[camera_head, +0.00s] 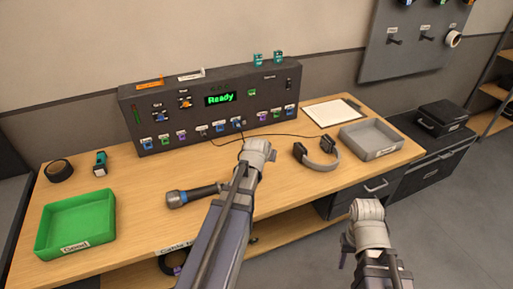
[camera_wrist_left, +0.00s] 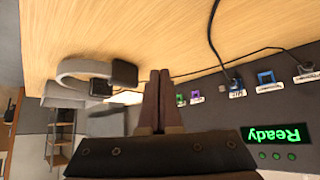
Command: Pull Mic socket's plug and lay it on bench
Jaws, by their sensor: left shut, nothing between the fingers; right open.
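The dark console (camera_head: 215,105) stands at the back of the wooden bench (camera_head: 110,178). A row of labelled sockets runs along its lower front. A blue plug (camera_head: 237,122) with a black cable sits in what looks like the Mic socket; the plug also shows in the left wrist view (camera_wrist_left: 235,84), where its cable runs over the bench. My left gripper (camera_wrist_left: 158,80) is shut and empty, apart from the plug, between it and the headphones in its own view. In the head view its fingers are hidden behind my wrist. My right gripper (camera_head: 352,250) is open and empty, off the bench's front edge.
A second plug (camera_wrist_left: 305,70) has a cable running towards the headphones. A green tray (camera_head: 76,222), grey tray (camera_head: 371,139) and clipboard (camera_head: 331,112) are on the bench. Bare wood lies centre-left.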

